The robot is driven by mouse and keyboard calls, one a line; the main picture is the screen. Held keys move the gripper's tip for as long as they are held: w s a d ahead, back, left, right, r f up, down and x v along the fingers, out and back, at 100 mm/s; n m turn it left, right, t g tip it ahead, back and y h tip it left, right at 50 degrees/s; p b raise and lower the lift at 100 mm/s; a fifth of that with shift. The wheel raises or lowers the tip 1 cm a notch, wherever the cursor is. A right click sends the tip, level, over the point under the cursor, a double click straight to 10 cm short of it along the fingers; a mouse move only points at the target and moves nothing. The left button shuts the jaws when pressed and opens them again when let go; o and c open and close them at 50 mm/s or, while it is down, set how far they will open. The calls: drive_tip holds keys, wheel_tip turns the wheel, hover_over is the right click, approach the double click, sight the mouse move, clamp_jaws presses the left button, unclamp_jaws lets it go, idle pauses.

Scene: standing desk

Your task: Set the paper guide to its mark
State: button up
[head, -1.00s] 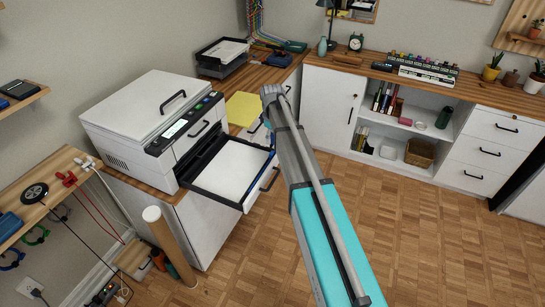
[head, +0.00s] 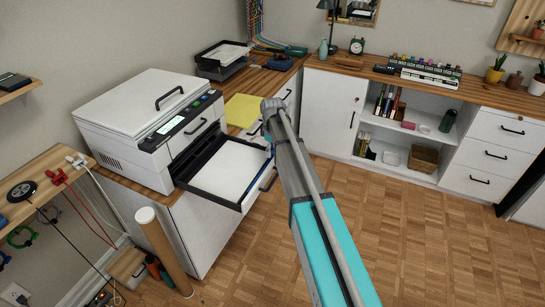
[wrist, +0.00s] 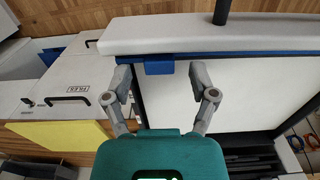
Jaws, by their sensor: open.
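The paper guide is a blue strip along one side of the printer's pulled-out paper tray, with a blue tab (wrist: 159,67) standing out from it in the wrist view. My gripper (wrist: 159,76) is open, with one finger on each side of the tab and a visible gap to each. The white paper (wrist: 235,92) lies beside the strip. In the head view the tray (head: 202,187) sticks out of the printer (head: 150,120), and the guide (head: 256,177) shows as a thin blue line. My arm mostly hides my gripper there. I cannot make out the mark.
The white tray front (wrist: 255,32) stands close beyond the fingertips. A yellow sheet (head: 244,110) lies on the desk beside the printer. A cardboard tube (head: 160,245) leans at the cabinet. Open parquet floor (head: 420,240) lies to the right.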

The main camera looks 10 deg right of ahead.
drive_tip(key=shift+f+b, duration=0.5)
drive_tip(key=shift+f, duration=0.25)
clamp_jaws()
